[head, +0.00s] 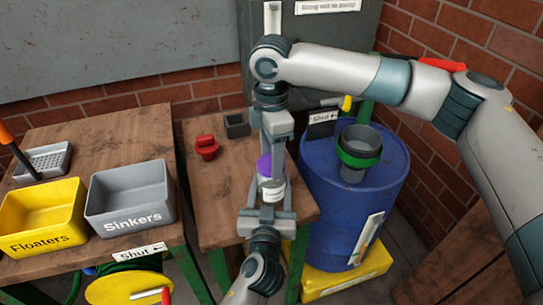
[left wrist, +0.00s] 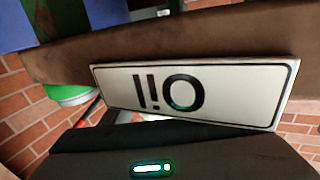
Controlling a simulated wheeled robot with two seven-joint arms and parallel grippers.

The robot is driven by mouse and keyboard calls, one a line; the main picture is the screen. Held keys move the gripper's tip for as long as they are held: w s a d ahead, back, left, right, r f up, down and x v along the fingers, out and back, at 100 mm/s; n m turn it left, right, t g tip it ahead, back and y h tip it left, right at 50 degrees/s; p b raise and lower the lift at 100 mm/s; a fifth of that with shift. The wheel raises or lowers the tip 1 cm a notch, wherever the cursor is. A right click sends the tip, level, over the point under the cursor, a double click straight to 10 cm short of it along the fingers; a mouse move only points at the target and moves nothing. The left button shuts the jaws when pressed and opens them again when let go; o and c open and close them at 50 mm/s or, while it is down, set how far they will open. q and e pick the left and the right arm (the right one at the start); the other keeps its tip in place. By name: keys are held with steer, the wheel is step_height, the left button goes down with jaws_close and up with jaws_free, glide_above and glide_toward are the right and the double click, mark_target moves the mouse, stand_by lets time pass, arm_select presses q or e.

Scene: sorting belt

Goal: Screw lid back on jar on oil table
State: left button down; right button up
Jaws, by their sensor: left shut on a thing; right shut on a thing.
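The jar (head: 273,191) is pale with a label and stands upright near the front of the oil table (head: 228,218), partly hidden by my grippers. The purple lid (head: 264,168) is at the jar's top. I cannot tell whether it is seated or threaded. My right gripper (head: 271,164) comes down from above and is shut on the lid. My left gripper (head: 268,197) reaches in from the front and is shut on the jar's body. In the left wrist view the jar is not seen, only an upside-down "Oil" sign (left wrist: 190,90) on the table's edge.
A red object (head: 206,146) and a dark small box (head: 236,125) stand at the table's back. A blue drum (head: 325,215) with a green-ringed funnel (head: 358,150) stands close on the right. Yellow (head: 45,240) and grey (head: 132,225) bins sit on the left table.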

steer(key=m, duration=0.4)
steer(key=shift+c, duration=0.2)
steer(key=o, duration=1.2)
steer(key=shift+r, duration=0.15)
steer(key=shift+r, duration=2.15)
steer(key=shift+o, duration=0.2)
steer(key=shift+r+n, duration=1.7)
steer(key=shift+n, duration=0.2)
